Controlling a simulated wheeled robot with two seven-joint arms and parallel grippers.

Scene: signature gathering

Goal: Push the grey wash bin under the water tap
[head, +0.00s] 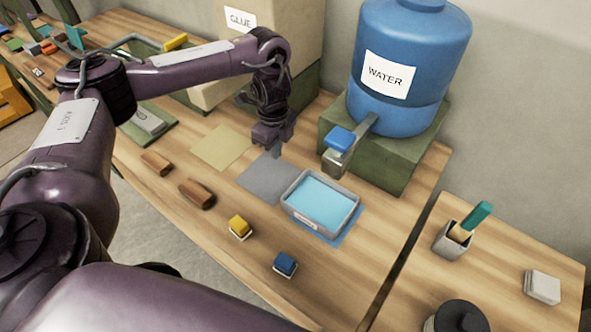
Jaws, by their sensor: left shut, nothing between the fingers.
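The grey wash bin (321,222), with a label on its front and light blue water inside, sits on a blue mat (346,236) that shows along its right and front edges. The water tap (335,162), with a blue handle, sticks out from the blue water tank (400,118) just behind the bin in the picture. I cannot tell exactly how far the bin lies below the spout. My left gripper (277,150) is shut and empty, pointing down over the far edge of a grey mat (265,183), to the left of the tap and apart from the bin. My right gripper is out of view.
The tank stands on a green block (375,165). A yellow block (239,226), a blue block (285,263) and two brown blocks (196,193) lie near the front edge. A glue box stands behind. A gap separates the right table, which holds a brush cup (453,241).

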